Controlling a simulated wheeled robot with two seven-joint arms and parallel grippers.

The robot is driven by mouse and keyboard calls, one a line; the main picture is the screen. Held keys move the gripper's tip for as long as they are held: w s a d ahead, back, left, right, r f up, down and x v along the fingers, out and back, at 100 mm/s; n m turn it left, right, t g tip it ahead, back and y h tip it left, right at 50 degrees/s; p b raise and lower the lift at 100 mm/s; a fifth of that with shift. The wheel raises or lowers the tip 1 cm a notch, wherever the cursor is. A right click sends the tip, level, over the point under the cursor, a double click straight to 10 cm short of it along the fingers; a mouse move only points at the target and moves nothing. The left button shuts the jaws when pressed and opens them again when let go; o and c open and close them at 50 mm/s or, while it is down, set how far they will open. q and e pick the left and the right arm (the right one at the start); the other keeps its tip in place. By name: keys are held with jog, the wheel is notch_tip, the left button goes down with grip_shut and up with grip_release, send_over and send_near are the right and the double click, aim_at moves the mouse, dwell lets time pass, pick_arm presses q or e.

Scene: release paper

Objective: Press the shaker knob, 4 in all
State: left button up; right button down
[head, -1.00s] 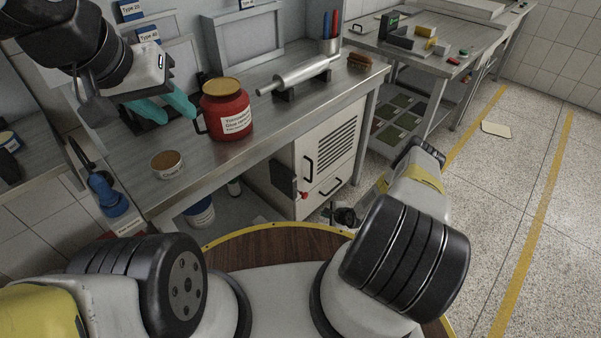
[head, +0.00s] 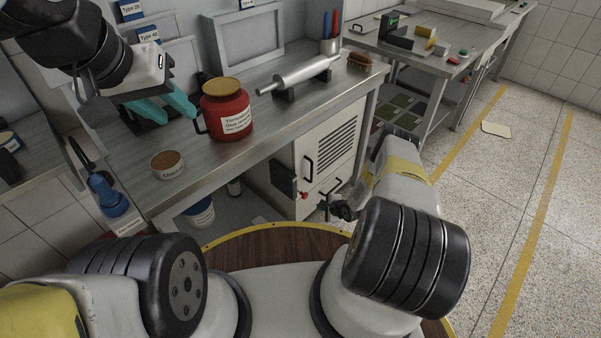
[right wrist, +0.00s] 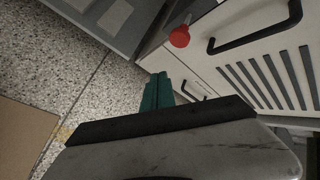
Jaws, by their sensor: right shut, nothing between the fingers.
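The shaker is a white cabinet (head: 309,160) under the steel bench, with a vent grille and black handles. Its red knob (head: 303,195) sticks out low on the front in the head view. In the right wrist view the knob (right wrist: 179,37) is at the upper middle, beyond the fingertips and apart from them. My right gripper's teal fingers (right wrist: 157,90) are shut and empty; in the head view this gripper is small and dark, right of the knob. My left gripper (head: 178,114) is open over the bench, its teal fingers apart and nothing between them.
A red glue jar (head: 226,110), a brown-topped can (head: 168,164) and a metal roller (head: 300,75) stand on the bench (head: 205,165). A blue-labelled bucket (head: 200,213) is underneath. A second table (head: 440,60) stands at the right, with open floor beside it.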

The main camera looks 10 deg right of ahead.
aim_at(306, 196)
jog(key=shift+w+a, duration=0.75)
jog(key=shift+w, duration=0.2)
jog(key=shift+w+a, duration=0.7)
jog(key=shift+w, duration=0.2)
jog(key=shift+w, duration=0.1)
dwell(0.6)
jog(key=shift+w+a, duration=0.2)
jog(key=shift+a, duration=0.05)
jog(key=shift+w+a, duration=1)
jog(key=shift+w, duration=0.25)
dwell(1.5)
jog(key=shift+s, duration=0.1)
jog(key=shift+s+d, duration=1.2)
jog(key=shift+s, duration=0.25)
jog(key=shift+s+d, duration=0.8)
jog(key=shift+s, duration=0.2)
jog(key=shift+s+d, duration=0.8)
jog(key=shift+s, duration=0.2)
